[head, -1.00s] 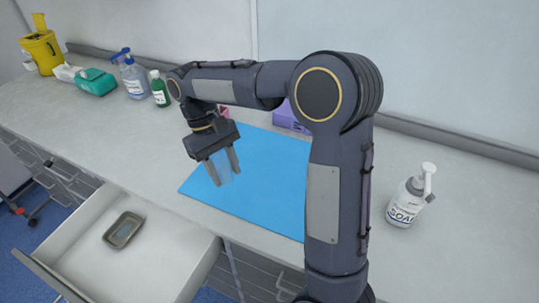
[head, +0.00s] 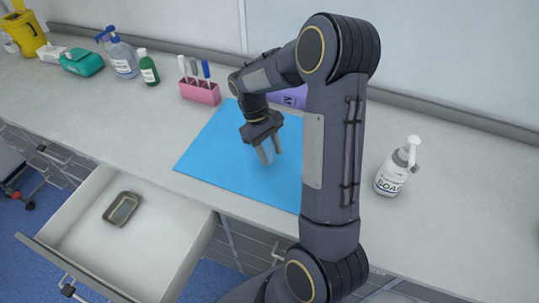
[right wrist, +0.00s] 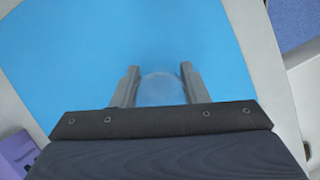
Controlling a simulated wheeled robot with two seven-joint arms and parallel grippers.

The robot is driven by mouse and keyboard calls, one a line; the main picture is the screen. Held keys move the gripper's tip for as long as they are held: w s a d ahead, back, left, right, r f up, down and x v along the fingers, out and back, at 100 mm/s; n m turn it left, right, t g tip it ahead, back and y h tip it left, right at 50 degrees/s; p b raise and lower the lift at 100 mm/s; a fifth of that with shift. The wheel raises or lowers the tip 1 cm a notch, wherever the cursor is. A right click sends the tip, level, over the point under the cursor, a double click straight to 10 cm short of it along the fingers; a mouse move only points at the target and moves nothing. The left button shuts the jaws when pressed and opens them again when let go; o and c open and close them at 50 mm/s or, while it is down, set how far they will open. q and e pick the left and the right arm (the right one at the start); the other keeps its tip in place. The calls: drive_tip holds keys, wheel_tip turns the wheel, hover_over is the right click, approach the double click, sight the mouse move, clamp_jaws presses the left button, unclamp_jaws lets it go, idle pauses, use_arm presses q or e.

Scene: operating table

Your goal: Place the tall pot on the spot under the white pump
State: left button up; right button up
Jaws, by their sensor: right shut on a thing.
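My right gripper (head: 268,157) is shut on a clear, see-through pot and holds it over the blue mat. The pot (right wrist: 160,88) shows between the two fingers in the right wrist view as a pale round outline. In the head view it is small and faint, so its height above the mat is hard to tell. The white pump (head: 411,148) tops a grey and white soap bottle (head: 391,180), upright on the counter to the right of my right arm. My left gripper is not in view.
The blue mat (head: 215,165) lies mid-counter. Behind it stand a pink rack (head: 200,94) with pens and a purple box (head: 290,97). Bottles stand at the back left. An open drawer (head: 150,250) holding a small tray (head: 122,208) juts out in front. Counter around the soap is clear.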

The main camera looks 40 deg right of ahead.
sight(270, 158)
drive_tip(key=shift+f, duration=1.45)
drive_tip(key=shift+f, duration=0.2)
drive_tip(key=o, duration=1)
drive_tip(key=shift+r, duration=0.1)
